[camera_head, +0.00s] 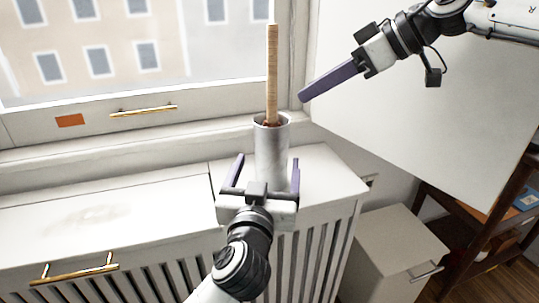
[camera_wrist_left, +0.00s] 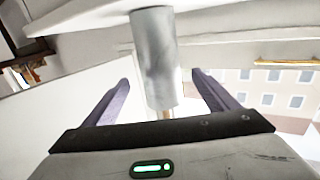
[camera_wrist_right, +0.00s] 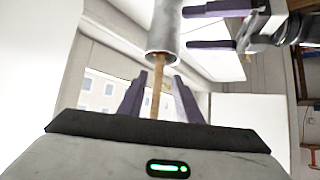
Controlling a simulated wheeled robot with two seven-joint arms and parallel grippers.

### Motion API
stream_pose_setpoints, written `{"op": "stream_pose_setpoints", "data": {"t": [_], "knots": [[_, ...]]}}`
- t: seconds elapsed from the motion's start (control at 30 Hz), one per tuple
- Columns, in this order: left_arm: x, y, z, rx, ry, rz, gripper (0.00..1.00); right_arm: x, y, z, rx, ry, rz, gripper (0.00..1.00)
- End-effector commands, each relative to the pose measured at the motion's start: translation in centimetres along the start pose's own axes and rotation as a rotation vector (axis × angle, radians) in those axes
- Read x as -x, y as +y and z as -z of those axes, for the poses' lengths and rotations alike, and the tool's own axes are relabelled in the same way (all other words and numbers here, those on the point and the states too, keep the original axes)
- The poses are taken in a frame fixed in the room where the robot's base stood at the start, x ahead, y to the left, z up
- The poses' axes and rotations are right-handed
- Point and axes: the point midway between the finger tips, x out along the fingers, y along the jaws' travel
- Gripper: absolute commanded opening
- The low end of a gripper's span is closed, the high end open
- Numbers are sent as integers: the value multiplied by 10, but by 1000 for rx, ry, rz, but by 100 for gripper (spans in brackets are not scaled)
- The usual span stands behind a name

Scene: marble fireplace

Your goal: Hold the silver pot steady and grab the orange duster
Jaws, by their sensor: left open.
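The silver pot (camera_head: 272,150), a tall grey cylinder, stands upright on the white sill cabinet. The duster's wooden handle (camera_head: 272,75) sticks up out of it; only a little orange-brown shows at the rim, and the rest is hidden inside. My left gripper (camera_head: 267,161) is open, its purple fingers on either side of the pot, with gaps visible in the left wrist view (camera_wrist_left: 160,78). My right gripper (camera_head: 302,97) is to the right of the handle and appears as one finger edge-on. In the right wrist view (camera_wrist_right: 160,75) its fingers are apart, with the handle between them in the picture.
A window with a gold handle (camera_head: 143,111) is behind the pot. The white cabinet top (camera_head: 110,210) is clear to the left. A white panel (camera_head: 420,120) stands at the right, with a small white cabinet (camera_head: 395,250) and a dark wooden shelf (camera_head: 470,225) lower right.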

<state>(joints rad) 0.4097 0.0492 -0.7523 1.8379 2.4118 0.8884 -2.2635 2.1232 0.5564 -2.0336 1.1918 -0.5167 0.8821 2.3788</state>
Motion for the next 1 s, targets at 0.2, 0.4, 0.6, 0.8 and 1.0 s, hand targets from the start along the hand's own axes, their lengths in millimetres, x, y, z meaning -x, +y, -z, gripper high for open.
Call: {"op": "stream_pose_setpoints", "data": {"t": [0.2, 0.4, 0.6, 0.8, 1.0], "knots": [[-41, 0, 1, 1, 2, 1, 80, 0, 0, 0, 0, 0, 0, 31], [-68, 0, 1, 2, 2, 1, 80, 0, 0, 0, 0, 0, 0, 31], [-80, 0, 1, 2, 2, 0, 80, 0, 0, 0, 0, 0, 0, 31], [-81, 0, 1, 2, 3, 0, 80, 0, 0, 0, 0, 0, 0, 31], [-80, 0, 1, 2, 3, 0, 57, 0, 0, 0, 0, 0, 0, 31]]}}
